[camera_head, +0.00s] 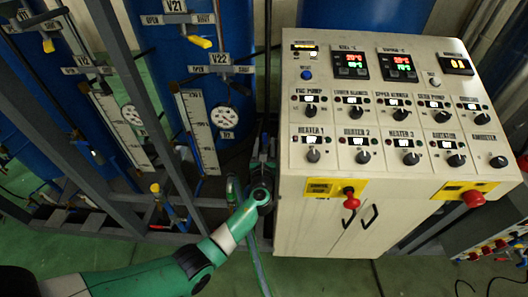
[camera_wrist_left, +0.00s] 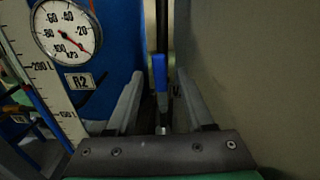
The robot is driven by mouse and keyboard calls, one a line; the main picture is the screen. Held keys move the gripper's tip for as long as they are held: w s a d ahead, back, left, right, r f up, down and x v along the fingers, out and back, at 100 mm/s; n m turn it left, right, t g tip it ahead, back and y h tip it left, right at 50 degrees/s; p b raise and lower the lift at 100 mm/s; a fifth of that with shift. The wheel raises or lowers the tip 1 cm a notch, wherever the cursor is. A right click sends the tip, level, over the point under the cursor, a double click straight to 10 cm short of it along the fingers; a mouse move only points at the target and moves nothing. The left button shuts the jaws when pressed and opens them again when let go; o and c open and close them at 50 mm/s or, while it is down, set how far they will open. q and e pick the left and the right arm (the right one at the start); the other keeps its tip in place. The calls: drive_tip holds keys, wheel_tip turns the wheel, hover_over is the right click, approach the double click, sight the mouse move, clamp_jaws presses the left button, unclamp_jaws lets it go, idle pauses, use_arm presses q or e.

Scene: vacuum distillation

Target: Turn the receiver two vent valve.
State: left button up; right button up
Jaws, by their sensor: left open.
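The receiver marked R2 is the blue tank (camera_head: 228,100) left of the control cabinet. Its round gauge and R2 label (camera_wrist_left: 79,81) show at the left of the left wrist view. A valve lever with a blue grip (camera_wrist_left: 159,73) stands upright on a thin metal stem in that view. No label on it is readable, so I cannot tell for sure that it is the vent valve. My left gripper (camera_wrist_left: 158,95) is open, with the lever between its two fingers in the picture and visible gaps on both sides. In the head view my left gripper (camera_head: 263,158) sits in the narrow gap between tank and cabinet, mostly dark.
The cream control cabinet (camera_head: 285,215) with knobs and red buttons stands close on the right. A grey frame with valves marked V21 and V22 (camera_head: 222,58) and a level scale (camera_head: 199,135) is on the left. Green floor is open in front.

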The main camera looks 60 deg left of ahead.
use_arm(q)
drive_tip(key=p+v, duration=0.1)
drive_tip(key=v, duration=0.7)
drive_tip(key=shift+s+d+p, duration=0.15)
drive_tip(key=shift+s+p, duration=0.05)
drive_tip(key=shift+p, duration=0.2)
